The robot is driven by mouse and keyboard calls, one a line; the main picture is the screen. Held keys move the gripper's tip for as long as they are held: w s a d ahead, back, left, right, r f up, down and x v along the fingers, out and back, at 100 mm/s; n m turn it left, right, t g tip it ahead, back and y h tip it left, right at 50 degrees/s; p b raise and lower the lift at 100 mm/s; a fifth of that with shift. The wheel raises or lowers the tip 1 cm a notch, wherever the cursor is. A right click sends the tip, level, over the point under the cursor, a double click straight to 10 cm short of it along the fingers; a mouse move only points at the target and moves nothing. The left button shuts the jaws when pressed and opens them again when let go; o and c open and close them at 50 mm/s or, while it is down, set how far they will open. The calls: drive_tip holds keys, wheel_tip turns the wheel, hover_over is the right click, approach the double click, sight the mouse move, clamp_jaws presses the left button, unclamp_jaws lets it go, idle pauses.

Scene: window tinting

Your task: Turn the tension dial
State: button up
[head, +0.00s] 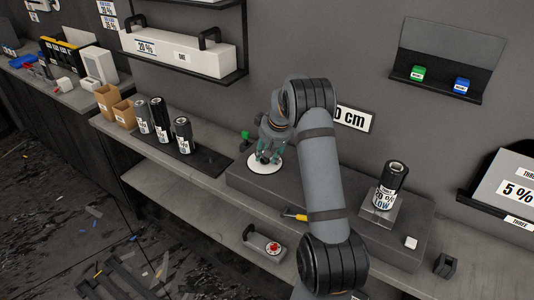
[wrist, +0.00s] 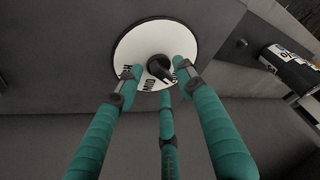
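The tension dial is a white disc (wrist: 130,52) with a dark pointer knob (wrist: 159,68) at its centre; the lettering "MID" shows beside the knob. In the head view the white disc (head: 265,168) lies on top of a long dark box, partly covered by my gripper (head: 268,155). In the wrist view my gripper (wrist: 157,80) has three teal fingers spread around the knob, their tips over the disc. A gap shows between the left fingertip and the knob. I cannot tell whether the other tips touch it.
A labelled black roll (head: 390,184) stands on a grey block at the right of the box. Several black cans (head: 160,122) stand on a dark mat to the left. A yellow-tipped tool (head: 293,216) lies by the box's front. A red-knobbed device (head: 266,244) sits on the lower shelf.

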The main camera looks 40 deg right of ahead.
drive_tip(key=v, duration=1.2)
drive_tip(key=x, duration=1.2)
